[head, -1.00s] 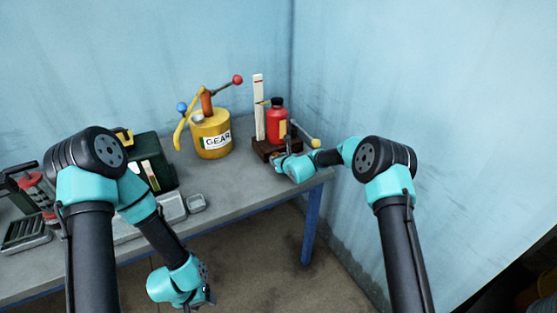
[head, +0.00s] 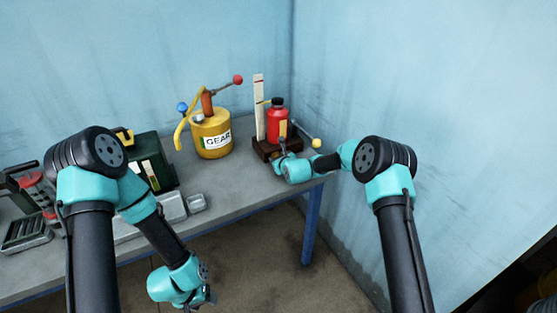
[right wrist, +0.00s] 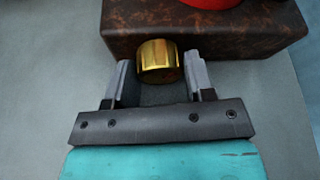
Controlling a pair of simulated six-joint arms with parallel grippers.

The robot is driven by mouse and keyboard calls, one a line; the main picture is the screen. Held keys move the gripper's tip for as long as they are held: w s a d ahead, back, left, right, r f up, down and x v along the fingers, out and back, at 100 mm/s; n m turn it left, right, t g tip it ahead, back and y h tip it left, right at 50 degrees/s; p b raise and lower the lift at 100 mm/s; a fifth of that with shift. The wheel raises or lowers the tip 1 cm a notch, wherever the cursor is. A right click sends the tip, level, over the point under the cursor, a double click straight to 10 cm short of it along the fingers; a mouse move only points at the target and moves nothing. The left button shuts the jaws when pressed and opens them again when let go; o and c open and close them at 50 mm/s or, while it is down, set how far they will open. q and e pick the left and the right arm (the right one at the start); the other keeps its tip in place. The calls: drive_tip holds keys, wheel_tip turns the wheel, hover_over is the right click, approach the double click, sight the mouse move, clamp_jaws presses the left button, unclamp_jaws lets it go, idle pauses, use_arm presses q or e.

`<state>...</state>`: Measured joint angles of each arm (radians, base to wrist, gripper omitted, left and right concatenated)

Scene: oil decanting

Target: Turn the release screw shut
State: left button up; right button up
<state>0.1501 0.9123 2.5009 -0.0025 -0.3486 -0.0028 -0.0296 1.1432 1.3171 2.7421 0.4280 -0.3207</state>
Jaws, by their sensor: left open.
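The release screw shows as a ribbed brass knob (right wrist: 160,60) in the right wrist view. It sits at the edge of the dark brown base (head: 262,148), below the red bottle-shaped body (head: 277,127) of the jack. My left gripper (head: 210,296) is open and empty, low in front of the table.
A yellow can marked GEAR (head: 211,138) with a lever stands left of the jack. A white upright scale (head: 258,106) rises behind the base. A yellow-tipped rod (head: 316,143) sticks out to the right.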

drive_tip(key=o, duration=0.4)
drive_tip(key=shift+c, duration=0.2)
drive_tip(key=shift+s+d, duration=0.1)
drive_tip(key=shift+s, duration=0.05)
drive_tip(key=v, duration=1.7)
